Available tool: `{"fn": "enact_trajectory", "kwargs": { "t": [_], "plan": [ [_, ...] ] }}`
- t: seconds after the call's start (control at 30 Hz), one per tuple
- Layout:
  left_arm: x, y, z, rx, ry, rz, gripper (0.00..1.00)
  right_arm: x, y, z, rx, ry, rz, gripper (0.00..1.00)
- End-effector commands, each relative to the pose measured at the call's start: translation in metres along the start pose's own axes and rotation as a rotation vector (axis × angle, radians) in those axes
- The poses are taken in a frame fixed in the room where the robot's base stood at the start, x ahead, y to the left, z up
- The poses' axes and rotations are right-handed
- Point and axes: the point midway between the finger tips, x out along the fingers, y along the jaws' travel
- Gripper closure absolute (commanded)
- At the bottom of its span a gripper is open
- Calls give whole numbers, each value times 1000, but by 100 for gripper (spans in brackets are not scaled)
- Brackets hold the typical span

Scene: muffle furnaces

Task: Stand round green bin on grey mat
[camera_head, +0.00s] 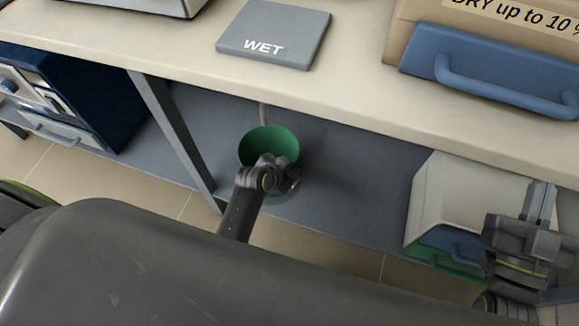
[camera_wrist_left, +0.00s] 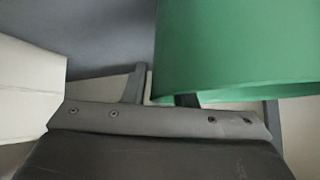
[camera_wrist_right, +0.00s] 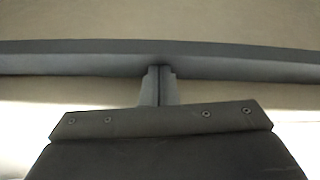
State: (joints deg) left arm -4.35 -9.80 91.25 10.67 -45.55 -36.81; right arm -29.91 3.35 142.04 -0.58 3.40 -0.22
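The round green bin (camera_head: 268,144) stands on the grey shelf below the tabletop, its open mouth facing up. The grey mat (camera_head: 264,30), marked WET, lies bare on the tabletop. My left gripper (camera_head: 282,172) is at the near side of the bin. In the left wrist view its fingers are apart, and the bin's wall (camera_wrist_left: 235,50) covers the tip of the right-hand finger. I cannot tell whether either finger touches the bin. My right gripper (camera_head: 541,200) is away at the right, its fingers together with nothing between them in the right wrist view (camera_wrist_right: 159,86).
The tabletop edge (camera_head: 330,112) overhangs the shelf (camera_head: 345,185). A table leg (camera_head: 172,130) stands left of the bin. A white box (camera_head: 445,195) is on the shelf at right. A box with a blue-handled drawer (camera_head: 490,70) stands right of the mat.

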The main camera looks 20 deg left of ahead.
Motion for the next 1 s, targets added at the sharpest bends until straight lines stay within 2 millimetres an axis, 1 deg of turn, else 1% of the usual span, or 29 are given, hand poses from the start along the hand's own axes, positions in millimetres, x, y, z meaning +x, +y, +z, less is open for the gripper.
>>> {"fn": "enact_trajectory", "kwargs": {
  "t": [0.17, 0.33, 0.47, 0.67, 0.8, 1.0],
  "plan": [
    [-1, 0, -1, 0, 1, 0, 75, 0, 0, 1, 1, -8, 0, 100],
    [-7, 0, -2, -1, 0, 0, 75, -2, 1, 14, 13, -87, 2, 100],
    [-14, 0, -3, -1, 0, 0, 75, -6, 1, 33, 32, -201, 3, 100],
    [-26, 0, -3, 0, 0, 0, 75, -20, 0, 65, 63, -394, 0, 100],
    [-34, 0, -3, -1, 0, 0, 75, -34, -2, 86, 86, -530, -4, 100],
    [-47, 0, -3, -2, 0, 1, 75, -58, -6, 112, 118, -721, -15, 100]
  ]
}}
